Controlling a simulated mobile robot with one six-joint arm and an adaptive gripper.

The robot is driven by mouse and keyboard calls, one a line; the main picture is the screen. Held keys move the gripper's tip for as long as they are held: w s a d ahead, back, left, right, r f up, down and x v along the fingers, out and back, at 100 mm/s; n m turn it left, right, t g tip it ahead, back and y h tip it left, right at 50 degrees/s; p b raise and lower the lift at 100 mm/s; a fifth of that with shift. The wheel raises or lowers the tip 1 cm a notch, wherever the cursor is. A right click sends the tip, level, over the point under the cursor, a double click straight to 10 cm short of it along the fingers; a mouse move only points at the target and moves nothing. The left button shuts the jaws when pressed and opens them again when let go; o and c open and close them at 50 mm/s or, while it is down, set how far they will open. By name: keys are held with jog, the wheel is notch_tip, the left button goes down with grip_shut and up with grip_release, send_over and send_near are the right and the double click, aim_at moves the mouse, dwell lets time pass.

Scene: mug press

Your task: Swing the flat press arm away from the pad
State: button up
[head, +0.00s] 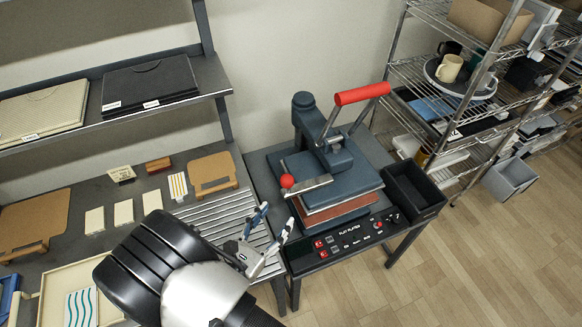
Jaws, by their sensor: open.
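The flat press (330,185) stands on a dark table in the head view. Its blue-grey upper plate (350,181) lies over the reddish pad (345,207), whose edge shows below it. The press arm (330,153) reaches from the round post (303,108) to above the plate. It carries a raised red bar handle (362,93). A red ball knob (287,181) sits at the left side on a metal lever. My gripper (279,212) is open and empty, left of the press front and below the ball knob, apart from both. Any gap between plate and pad is unclear.
A black bin (413,190) stands right of the press. The control panel (352,236) runs along its front. A slatted metal rack (218,218) and a workbench with boards and small blocks lie left. A wire shelf (475,95) with mugs stands right. The floor in front is clear.

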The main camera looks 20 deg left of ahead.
aim_at(284, 186)
notch_tip(284, 186, down, 3)
jog(key=s+a+n+y, duration=0.2)
jog(key=a+n+y, duration=0.1)
jog(key=w, duration=1.7)
jog(key=shift+d+r, duration=0.2)
grip_shut()
